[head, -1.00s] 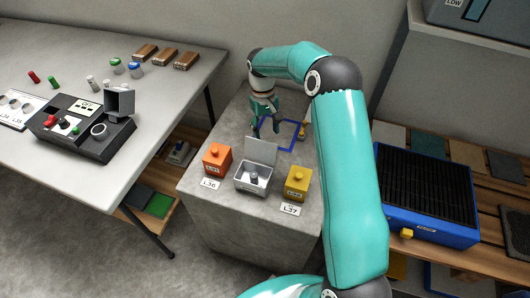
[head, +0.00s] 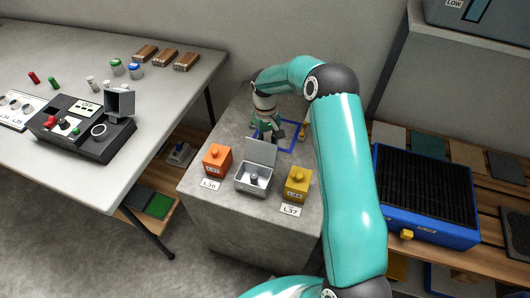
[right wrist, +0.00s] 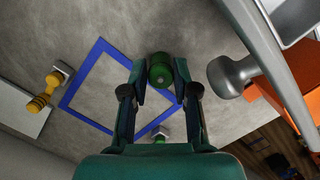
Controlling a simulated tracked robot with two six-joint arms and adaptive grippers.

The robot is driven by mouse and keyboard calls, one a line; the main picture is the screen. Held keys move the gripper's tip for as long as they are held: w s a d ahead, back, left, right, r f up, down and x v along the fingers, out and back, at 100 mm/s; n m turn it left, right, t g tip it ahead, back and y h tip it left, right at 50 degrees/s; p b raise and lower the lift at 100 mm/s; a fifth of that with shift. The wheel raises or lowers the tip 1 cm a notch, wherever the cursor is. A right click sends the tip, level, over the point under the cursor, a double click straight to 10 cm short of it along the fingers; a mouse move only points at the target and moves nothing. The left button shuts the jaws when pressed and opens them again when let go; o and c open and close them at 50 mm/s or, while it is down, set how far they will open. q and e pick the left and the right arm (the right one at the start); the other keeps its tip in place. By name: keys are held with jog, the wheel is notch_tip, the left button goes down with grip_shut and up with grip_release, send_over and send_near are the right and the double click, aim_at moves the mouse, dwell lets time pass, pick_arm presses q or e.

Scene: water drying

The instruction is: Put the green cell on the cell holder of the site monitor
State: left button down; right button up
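A dark green cylinder, apparently the green cell (right wrist: 160,69), sits between the fingertips of my right gripper (right wrist: 160,82) in the right wrist view. The fingers lean inward and meet its sides with no clear gap. In the head view my right gripper (head: 268,131) is low over the concrete block, by the blue square outline; the cell there is hard to make out. A small grey box (head: 253,179) with a raised lid and a post inside stands in front. A black device (head: 93,140) with a raised flap and round socket is on the left table. My left gripper is out of view.
The grey box stands between an orange block (head: 217,158) and a yellow block (head: 297,184) on the concrete block (head: 215,212). A small yellow piece (right wrist: 42,101) lies beside the blue outline (right wrist: 88,72). The left table (head: 110,55) holds small red and green cylinders, jars and wooden blocks.

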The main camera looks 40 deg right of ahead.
grip_shut()
jog(key=shift+r, duration=0.1)
